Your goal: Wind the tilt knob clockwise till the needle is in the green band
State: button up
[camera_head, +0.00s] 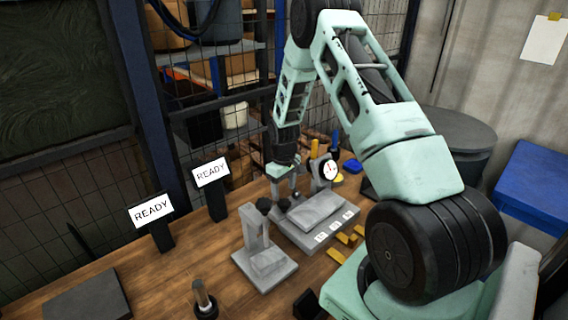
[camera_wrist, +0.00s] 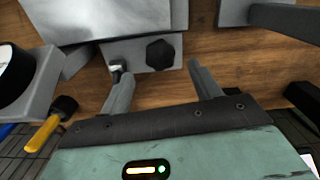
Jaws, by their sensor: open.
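A black faceted knob (camera_wrist: 160,53) sits on a grey block of the grinder (camera_head: 345,218); I take it for the tilt knob. My gripper (camera_wrist: 158,76) is open, its two fingers apart on either side of the knob's line, with the tips just short of it. No contact shows. In the head view my gripper (camera_head: 284,187) hangs over the back left of the grinder, and the knob cannot be picked out clearly. The white gauge (camera_head: 330,170) has a dark and red marking, too small to read. Its dial (camera_wrist: 12,72) is cut off in the wrist view.
A yellow-handled part with a black end (camera_wrist: 44,132) lies beside the gauge. A grey stand (camera_head: 264,262) is left of the grinder. Two READY signs (camera_head: 151,211) (camera_head: 211,172) stand at the back left. Yellow pieces (camera_head: 341,247) lie in front of the grinder.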

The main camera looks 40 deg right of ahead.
aim_at(284, 201)
notch_tip(284, 201, up, 13)
jog(key=b, duration=0.2)
jog(key=shift+f, duration=0.2)
dwell(0.4)
jog(key=s+a+r+n, duration=0.1)
jog(key=s+a+r, duration=0.1)
jog(key=a, duration=0.7)
jog(key=s+a+r+n, duration=0.1)
jog(key=s+a+r, duration=0.1)
jog(key=a, duration=0.6)
jog(key=s+a+r+n, duration=0.1)
jog(key=s+a+r, duration=0.1)
jog(key=a, duration=0.7)
jog(key=s+a+n, duration=0.1)
jog(key=s+a, duration=0.3)
jog(key=s, duration=0.3)
jog(key=s+a+n, duration=0.1)
jog(key=s+a, duration=0.3)
jog(key=s, duration=0.3)
jog(key=s+a+r+n+b, duration=0.1)
jog(key=s+a, duration=0.3)
jog(key=s, duration=0.4)
jog(key=shift+a+n+y, duration=0.3)
jog(key=shift+a+n, duration=0.05)
jog(key=shift+n, duration=0.25)
jog(key=shift+r, duration=0.1)
